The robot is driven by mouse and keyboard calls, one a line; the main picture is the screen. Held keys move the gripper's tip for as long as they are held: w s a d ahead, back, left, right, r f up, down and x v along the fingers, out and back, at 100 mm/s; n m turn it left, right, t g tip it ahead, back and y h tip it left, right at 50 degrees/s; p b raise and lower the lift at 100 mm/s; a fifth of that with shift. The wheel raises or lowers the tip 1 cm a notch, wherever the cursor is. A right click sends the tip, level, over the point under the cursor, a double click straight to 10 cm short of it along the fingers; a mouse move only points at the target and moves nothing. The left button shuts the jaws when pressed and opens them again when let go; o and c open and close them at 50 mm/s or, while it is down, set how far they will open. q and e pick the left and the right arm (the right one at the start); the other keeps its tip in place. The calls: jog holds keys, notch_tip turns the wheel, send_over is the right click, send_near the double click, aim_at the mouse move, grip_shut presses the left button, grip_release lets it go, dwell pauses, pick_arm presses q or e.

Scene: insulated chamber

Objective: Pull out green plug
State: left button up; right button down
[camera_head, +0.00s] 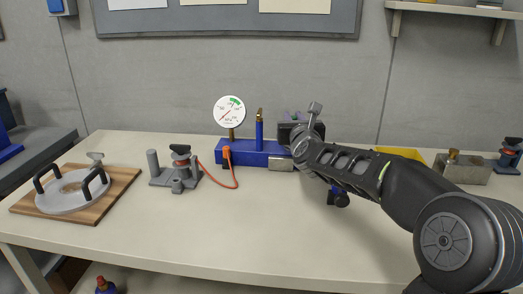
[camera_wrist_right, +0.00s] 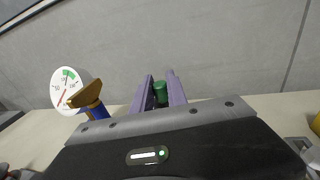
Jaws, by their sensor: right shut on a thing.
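The green plug (camera_wrist_right: 160,92) shows in the right wrist view as a small dark green cylinder between the two purple fingers of my right gripper (camera_wrist_right: 160,84). The fingers are shut on it. In the head view my right gripper (camera_head: 293,116) is at the right end of the blue manifold block (camera_head: 238,153), and the wrist hides most of that end. I cannot tell whether the plug still sits in the block. My left gripper is in neither view.
A round gauge (camera_head: 229,111) and a blue valve with a brass top (camera_head: 259,130) stand on the block. An orange hose (camera_head: 222,185) runs left to a grey fixture (camera_head: 176,175). The bench front is clear.

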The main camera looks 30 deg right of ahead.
aim_at(293, 117)
jog(key=shift+r, duration=0.1)
jog(key=shift+r+p, duration=1.35)
jog(key=shift+r, duration=0.9)
